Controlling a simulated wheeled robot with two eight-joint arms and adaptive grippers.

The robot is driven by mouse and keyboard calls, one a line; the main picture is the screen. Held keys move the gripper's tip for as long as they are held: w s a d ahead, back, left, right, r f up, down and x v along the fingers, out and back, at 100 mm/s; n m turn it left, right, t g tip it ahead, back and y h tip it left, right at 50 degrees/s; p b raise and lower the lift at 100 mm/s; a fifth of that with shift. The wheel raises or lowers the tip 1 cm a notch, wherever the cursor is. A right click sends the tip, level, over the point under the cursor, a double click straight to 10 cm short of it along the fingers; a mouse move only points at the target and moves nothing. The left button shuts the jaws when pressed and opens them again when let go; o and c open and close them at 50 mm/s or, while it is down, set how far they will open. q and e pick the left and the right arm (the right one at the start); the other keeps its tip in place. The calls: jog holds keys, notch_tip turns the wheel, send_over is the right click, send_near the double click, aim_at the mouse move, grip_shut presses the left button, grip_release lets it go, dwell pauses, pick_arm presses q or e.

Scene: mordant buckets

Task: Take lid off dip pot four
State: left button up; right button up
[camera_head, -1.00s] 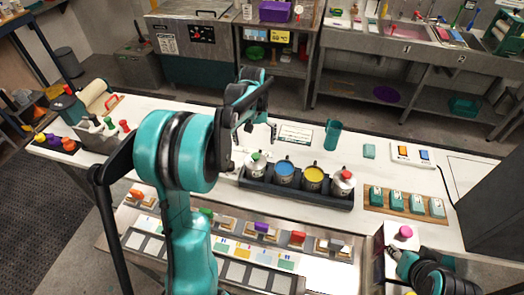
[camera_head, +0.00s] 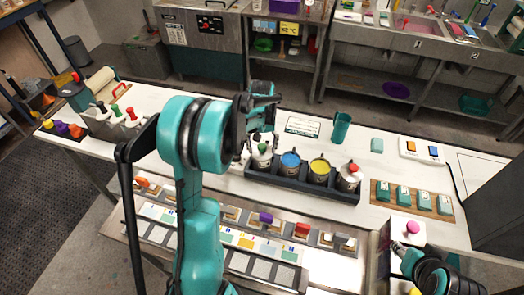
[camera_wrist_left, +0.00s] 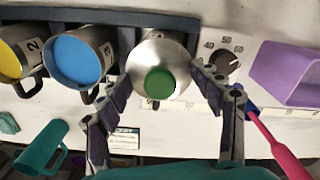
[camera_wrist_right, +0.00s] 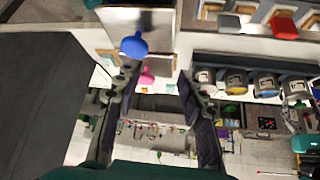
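The lidded pot with a green knob (camera_head: 262,148) stands at the left end of a dark rack (camera_head: 300,185). In the left wrist view its silvery domed lid (camera_wrist_left: 150,58) and green knob (camera_wrist_left: 160,84) face the camera; its number is not readable. The adjacent blue pot (camera_wrist_left: 75,60) is marked 3 and the yellow one (camera_wrist_left: 10,58) 2. My left gripper (camera_wrist_left: 163,80) is open, its fingers on either side of the lid, with a gap to the knob. In the head view its fingers are just above the lid. My right gripper (camera_wrist_right: 158,80) is open and empty.
A pot with a red knob (camera_head: 353,168) is at the rack's right end. A teal jug (camera_head: 340,127) stands behind the rack. A pink knob (camera_head: 412,227) is near my right arm.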

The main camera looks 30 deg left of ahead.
pick_arm(q)
jog(key=shift+s+d, duration=0.15)
jog(key=shift+s, duration=0.05)
grip_shut()
jog(key=shift+r, duration=0.1)
